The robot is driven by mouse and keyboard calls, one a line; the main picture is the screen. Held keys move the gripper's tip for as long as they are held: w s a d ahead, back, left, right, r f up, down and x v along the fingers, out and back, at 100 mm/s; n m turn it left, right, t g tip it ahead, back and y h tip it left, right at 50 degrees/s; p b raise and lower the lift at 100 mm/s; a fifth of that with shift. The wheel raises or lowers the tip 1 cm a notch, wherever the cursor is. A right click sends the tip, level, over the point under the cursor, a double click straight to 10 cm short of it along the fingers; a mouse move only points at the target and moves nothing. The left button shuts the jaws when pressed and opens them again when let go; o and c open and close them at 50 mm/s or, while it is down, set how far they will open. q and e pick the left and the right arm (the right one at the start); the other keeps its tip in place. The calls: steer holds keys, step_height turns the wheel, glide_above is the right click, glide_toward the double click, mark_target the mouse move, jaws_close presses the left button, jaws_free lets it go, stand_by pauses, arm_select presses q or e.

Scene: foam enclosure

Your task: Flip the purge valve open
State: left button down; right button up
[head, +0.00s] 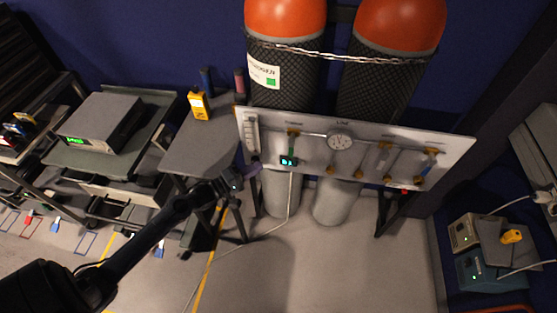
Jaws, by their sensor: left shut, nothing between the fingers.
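A pale valve panel (455,150) stands in front of two gas cylinders. It carries a round gauge (340,142), a flow tube (252,135) at its left end and several brass valves. The labels are too small to read, so I cannot tell which is the purge valve. My left gripper (252,170) is shut and empty, by the panel's lower left corner, left of the green handle. Contact cannot be judged. My right gripper is out of view.
Orange-topped cylinders (285,18) are chained behind the panel. A small lit device (288,161) hangs below the green handle with a pale cable. A grey table (195,150) holding a yellow meter (198,105) stands left. The floor in front is mostly clear.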

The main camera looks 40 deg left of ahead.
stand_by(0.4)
arm_select(q)
steer(key=b, duration=0.2)
glide_toward(292, 145)
steer(key=w+f, duration=0.4)
steer(key=f, duration=0.1)
steer(key=shift+w+r+b, duration=0.15)
steer(key=shift+w, duration=0.4)
steer(key=shift+w+r+b, duration=0.15)
steer(key=shift+w, duration=0.4)
